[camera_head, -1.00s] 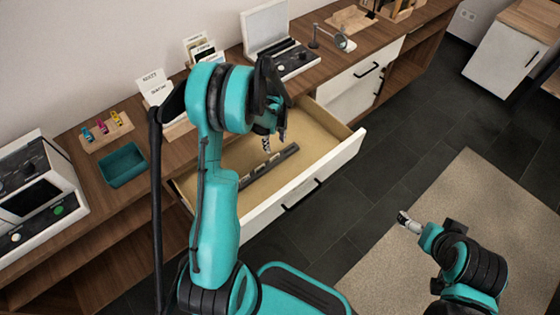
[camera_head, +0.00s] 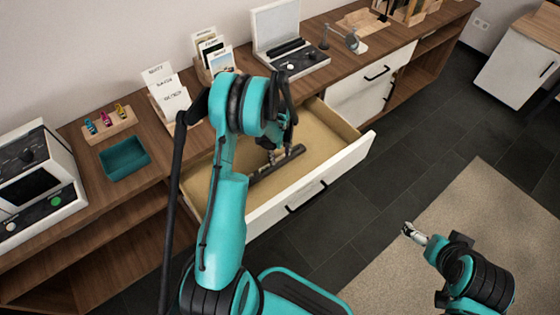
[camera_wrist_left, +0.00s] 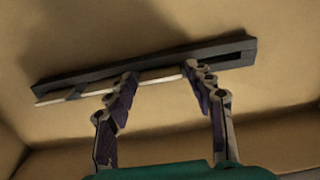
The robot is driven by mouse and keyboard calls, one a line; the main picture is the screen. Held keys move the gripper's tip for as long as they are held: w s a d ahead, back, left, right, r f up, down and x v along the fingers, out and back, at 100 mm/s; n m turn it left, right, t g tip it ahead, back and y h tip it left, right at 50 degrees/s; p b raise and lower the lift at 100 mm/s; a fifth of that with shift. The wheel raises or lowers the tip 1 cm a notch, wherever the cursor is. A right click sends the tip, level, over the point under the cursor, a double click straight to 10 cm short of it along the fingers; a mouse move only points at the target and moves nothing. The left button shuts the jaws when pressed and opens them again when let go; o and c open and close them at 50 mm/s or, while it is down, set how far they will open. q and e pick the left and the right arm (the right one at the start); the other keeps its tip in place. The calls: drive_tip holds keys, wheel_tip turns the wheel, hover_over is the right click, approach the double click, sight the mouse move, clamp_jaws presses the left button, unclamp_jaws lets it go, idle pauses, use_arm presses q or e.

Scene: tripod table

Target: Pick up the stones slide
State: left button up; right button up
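No label naming a stones slide is readable, so I cannot tell which thing it is. In the open drawer (camera_head: 318,128) lies a long dark slotted bar (camera_head: 290,162). It also shows in the left wrist view (camera_wrist_left: 225,57), with a thin pale strip (camera_wrist_left: 60,97) along its near edge. My left gripper (camera_head: 274,152) is down inside the drawer at the bar. In the left wrist view its two fingers (camera_wrist_left: 160,75) are apart, tips over the bar's near edge, with nothing held between them. My right gripper (camera_head: 410,230) is over the floor, too small to judge.
On the counter are a teal tray (camera_head: 124,160), a wooden block with small coloured pieces (camera_head: 108,126), two card holders (camera_head: 168,98) (camera_head: 212,62), and an open case (camera_head: 290,62). A white device (camera_head: 35,170) stands left. The drawer walls enclose my left gripper.

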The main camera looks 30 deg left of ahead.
use_arm(q)
drive_tip(key=c, duration=0.4)
drive_tip(key=shift+r, duration=0.1)
